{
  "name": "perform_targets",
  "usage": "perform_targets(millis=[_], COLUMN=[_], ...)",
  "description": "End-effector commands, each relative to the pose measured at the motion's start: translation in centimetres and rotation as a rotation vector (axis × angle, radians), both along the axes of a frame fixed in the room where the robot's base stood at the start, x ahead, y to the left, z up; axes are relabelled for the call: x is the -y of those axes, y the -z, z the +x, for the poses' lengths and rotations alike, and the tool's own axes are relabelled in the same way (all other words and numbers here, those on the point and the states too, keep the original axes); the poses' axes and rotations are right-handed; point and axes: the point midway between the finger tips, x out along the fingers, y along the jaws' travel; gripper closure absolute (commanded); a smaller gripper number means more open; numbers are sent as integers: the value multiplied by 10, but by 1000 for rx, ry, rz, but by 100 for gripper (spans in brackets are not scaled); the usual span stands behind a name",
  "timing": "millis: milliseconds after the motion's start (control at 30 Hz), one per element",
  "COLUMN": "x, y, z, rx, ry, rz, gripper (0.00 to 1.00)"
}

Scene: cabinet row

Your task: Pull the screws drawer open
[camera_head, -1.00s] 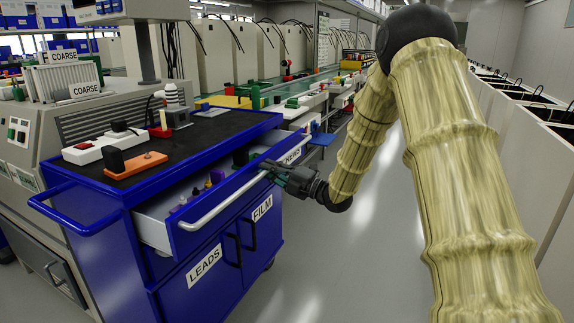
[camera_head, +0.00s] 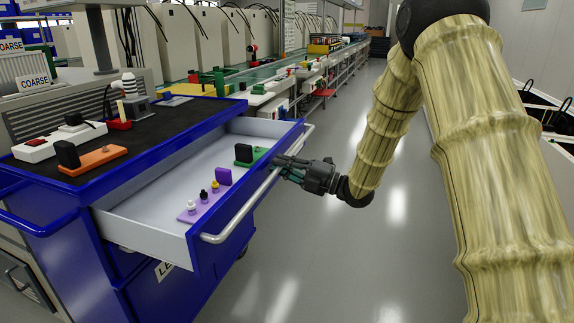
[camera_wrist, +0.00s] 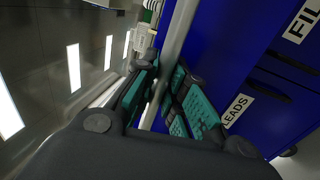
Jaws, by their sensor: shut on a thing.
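The screws drawer (camera_head: 140,192) is the top drawer of the blue cart and stands well out, its pale interior showing. Its label is not in sight in the head view now. A silver bar handle (camera_head: 237,216) runs along its blue front. My gripper (camera_head: 278,166) is shut on this handle toward its far end. In the wrist view the teal-padded fingers (camera_wrist: 165,95) lie on either side of the bar (camera_wrist: 178,40). Inside the drawer are a purple piece with small bottles (camera_head: 204,205) and a green piece with a black block (camera_head: 250,155).
The cart top (camera_head: 120,135) holds a white box and an orange piece with a black block. Doors below carry labels, LEADS (camera_wrist: 236,110) among them. Clear grey floor (camera_head: 320,250) lies right of the cart. A bench line (camera_head: 300,75) runs behind.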

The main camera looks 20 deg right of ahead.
Motion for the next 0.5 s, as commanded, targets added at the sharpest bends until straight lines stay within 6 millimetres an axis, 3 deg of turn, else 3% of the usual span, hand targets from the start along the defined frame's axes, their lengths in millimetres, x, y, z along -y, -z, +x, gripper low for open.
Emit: perform_targets(millis=[267, 300, 367, 400, 500], x=[-1, -1, 0, 1, 1], y=[2, 2, 2, 2, 1], z=[-2, -2, -2, -2, -1], rx=[-4, -4, -3, -3, -2], ry=[-5, -4, -2, -1, -1], rz=[-1, -1, -1, -1, -1], gripper=[100, 80, 69, 65, 65])
